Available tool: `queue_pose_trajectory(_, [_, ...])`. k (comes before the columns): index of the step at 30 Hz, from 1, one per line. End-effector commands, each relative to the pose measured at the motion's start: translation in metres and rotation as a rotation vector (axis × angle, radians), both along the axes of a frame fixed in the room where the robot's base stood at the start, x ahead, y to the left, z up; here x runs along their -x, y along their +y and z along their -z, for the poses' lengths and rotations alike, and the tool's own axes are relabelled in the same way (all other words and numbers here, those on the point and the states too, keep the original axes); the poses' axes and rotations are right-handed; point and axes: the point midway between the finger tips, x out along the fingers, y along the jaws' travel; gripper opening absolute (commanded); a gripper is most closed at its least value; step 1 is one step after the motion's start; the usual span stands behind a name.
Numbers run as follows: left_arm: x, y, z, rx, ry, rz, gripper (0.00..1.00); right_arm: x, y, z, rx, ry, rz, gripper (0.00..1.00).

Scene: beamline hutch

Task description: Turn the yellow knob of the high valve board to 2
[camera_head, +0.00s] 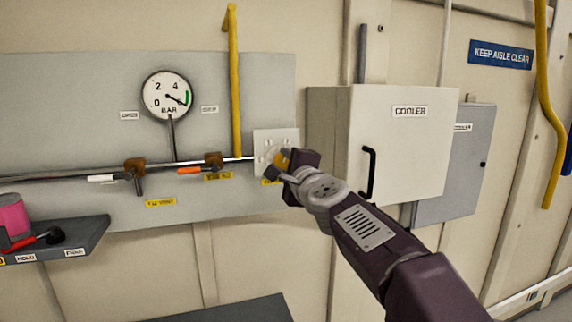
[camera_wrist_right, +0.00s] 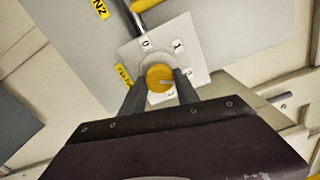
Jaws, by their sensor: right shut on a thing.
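The yellow knob (camera_wrist_right: 159,77) sits on a white dial plate (camera_wrist_right: 138,50) of the valve board. My right gripper (camera_wrist_right: 160,88) is shut on the knob, with one dark finger on either side of it. A pale mark on the knob's face points toward the right finger in the wrist view. The numbers 0 and 1 show above the knob, and a 3 shows partly below it; the right finger partly covers that side of the dial. In the head view the right gripper (camera_head: 287,168) covers much of the knob (camera_head: 281,160) and the plate (camera_head: 276,138). My left gripper is out of view.
A grey panel (camera_head: 70,90) carries a pressure gauge (camera_head: 167,95), a pipe and two small valves with white and orange handles. A yellow pipe (camera_head: 235,80) rises beside the plate. The cooler cabinet (camera_head: 400,150) stands close to the right of my gripper. A shelf (camera_head: 85,240) is at lower left.

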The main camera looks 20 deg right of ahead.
Motion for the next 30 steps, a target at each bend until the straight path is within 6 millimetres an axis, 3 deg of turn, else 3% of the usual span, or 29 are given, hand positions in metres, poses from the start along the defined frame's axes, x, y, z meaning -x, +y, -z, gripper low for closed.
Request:
queue_pose_trajectory(19, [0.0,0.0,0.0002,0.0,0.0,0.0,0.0,-0.0005,0.0013,0.0024,-0.048,0.006,-0.003,0.0])
queue_pose_trajectory(20, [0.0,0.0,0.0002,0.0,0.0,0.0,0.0,-0.0005,0.0012,0.0023,-0.048,0.006,-0.003,0.4])
queue_pose_trajectory(22, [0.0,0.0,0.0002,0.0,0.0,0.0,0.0,-0.0004,0.0011,0.0021,-0.047,0.006,-0.003,0.59])
queue_pose_trajectory(30, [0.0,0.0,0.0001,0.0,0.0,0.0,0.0,0.0,0.0004,0.0005,-0.047,0.002,-0.001,0.59])
